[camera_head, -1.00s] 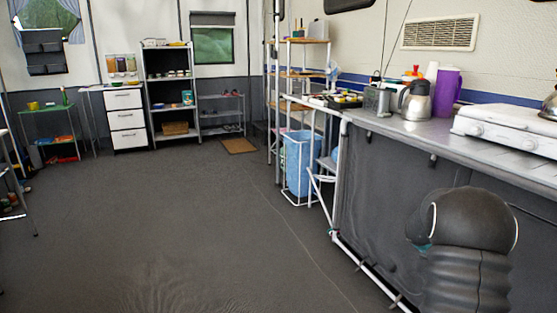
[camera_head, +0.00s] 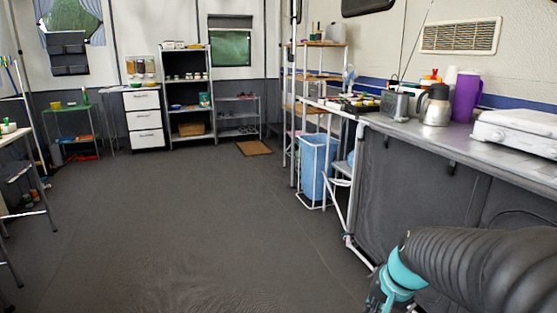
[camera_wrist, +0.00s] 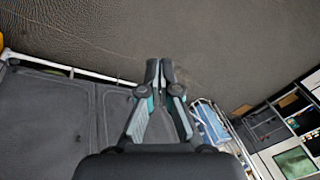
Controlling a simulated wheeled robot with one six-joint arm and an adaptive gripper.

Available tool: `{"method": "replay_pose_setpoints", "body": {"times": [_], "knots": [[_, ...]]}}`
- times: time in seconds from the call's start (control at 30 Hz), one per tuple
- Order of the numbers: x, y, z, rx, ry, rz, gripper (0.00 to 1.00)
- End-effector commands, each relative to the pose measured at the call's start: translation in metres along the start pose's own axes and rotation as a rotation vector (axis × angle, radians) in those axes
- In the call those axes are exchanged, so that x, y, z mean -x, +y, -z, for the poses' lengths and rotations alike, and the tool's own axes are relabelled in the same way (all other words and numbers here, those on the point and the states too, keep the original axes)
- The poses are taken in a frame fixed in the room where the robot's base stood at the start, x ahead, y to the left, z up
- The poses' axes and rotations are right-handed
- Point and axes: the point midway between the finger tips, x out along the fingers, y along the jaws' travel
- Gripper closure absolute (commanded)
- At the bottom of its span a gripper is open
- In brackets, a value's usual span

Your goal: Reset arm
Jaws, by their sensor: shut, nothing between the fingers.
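My gripper (camera_wrist: 159,72) shows in the middle of the wrist view. Its two fingers meet at the tips, with nothing between them. It points over the bare grey floor (camera_wrist: 215,30). In the head view my arm comes in at the lower right, in front of the dark counter side, and the fingers are cut off or hidden at the bottom edge.
The counter (camera_head: 410,133) runs along the right, with a steel kettle (camera_head: 436,105), purple jug (camera_head: 467,97) and white stove (camera_head: 518,132). A blue bin (camera_head: 318,165) stands at its far end. Shelves (camera_head: 188,95) and drawers (camera_head: 144,120) line the back. The middle floor (camera_head: 190,220) is clear.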

Motion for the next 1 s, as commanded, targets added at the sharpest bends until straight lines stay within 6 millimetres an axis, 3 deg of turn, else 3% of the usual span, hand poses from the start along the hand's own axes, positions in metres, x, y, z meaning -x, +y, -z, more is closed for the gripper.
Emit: {"method": "replay_pose_setpoints", "body": {"times": [0.03,0.2,0.4,0.7,1.0], "knots": [[0.011,0.003,-0.019,0.08,-0.007,-0.025,1.0],[0.039,0.021,-0.069,0.303,-0.017,-0.119,1.0],[0.068,0.031,-0.105,0.453,0.063,-0.172,1.0],[0.101,0.015,-0.125,0.54,0.201,-0.116,1.0],[0.104,0.012,-0.127,0.554,0.211,-0.107,1.0]]}}
